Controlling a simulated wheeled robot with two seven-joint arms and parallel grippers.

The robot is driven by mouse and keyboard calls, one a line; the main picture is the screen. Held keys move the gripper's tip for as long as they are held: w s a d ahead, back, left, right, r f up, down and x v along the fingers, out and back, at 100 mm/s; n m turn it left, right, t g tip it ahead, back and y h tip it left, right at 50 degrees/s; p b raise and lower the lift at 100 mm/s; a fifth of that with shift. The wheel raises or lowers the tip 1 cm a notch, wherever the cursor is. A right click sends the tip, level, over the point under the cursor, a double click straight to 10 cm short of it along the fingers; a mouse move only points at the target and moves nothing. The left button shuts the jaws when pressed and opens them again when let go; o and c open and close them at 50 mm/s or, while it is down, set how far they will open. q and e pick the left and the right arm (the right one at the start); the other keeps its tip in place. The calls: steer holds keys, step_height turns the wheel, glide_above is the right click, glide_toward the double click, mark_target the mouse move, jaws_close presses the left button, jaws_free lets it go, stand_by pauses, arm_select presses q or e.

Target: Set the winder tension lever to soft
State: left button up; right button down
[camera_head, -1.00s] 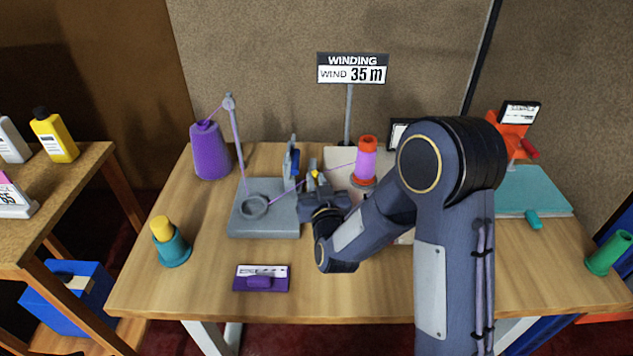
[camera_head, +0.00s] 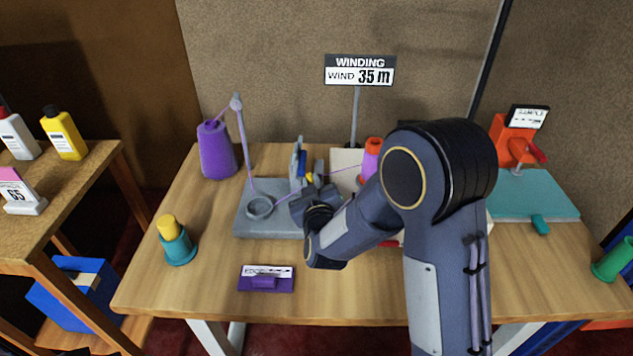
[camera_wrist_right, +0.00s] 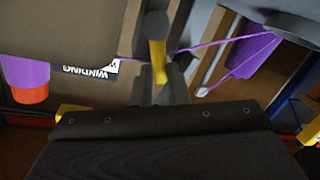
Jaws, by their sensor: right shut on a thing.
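The winder's grey base (camera_head: 245,222) stands at the table's middle, with a thread guide post (camera_head: 243,140) and violet yarn running across it. A small yellow lever (camera_head: 309,178) shows beside the winder's blue and grey upright plate (camera_head: 299,160). In the right wrist view the yellow lever (camera_wrist_right: 157,60) lies between the fingers of my right gripper (camera_wrist_right: 158,85), which is shut on it. In the head view my right gripper (camera_head: 312,188) reaches in from the right, and my forearm hides part of the winder. I cannot read any soft marking. My left gripper is out of view.
A purple yarn cone (camera_head: 216,152) stands behind left. An orange-tipped violet spool (camera_head: 371,160) stands near my forearm. A teal pot with a yellow top (camera_head: 176,242) and a purple card holder (camera_head: 266,281) sit in front. The front table edge is mostly clear.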

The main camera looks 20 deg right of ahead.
steer(key=shift+w+a+f+n+p, duration=0.15)
steer(key=shift+a+n+p, duration=0.3)
steer(key=shift+n, duration=0.55)
steer(key=shift+f+g, duration=0.1)
steer(key=shift+g, duration=0.2)
steer(key=c, duration=1.4)
jaws_free()
steer(key=s+a+r, duration=0.1)
steer(key=s, duration=0.6)
steer(key=shift+s, duration=0.4)
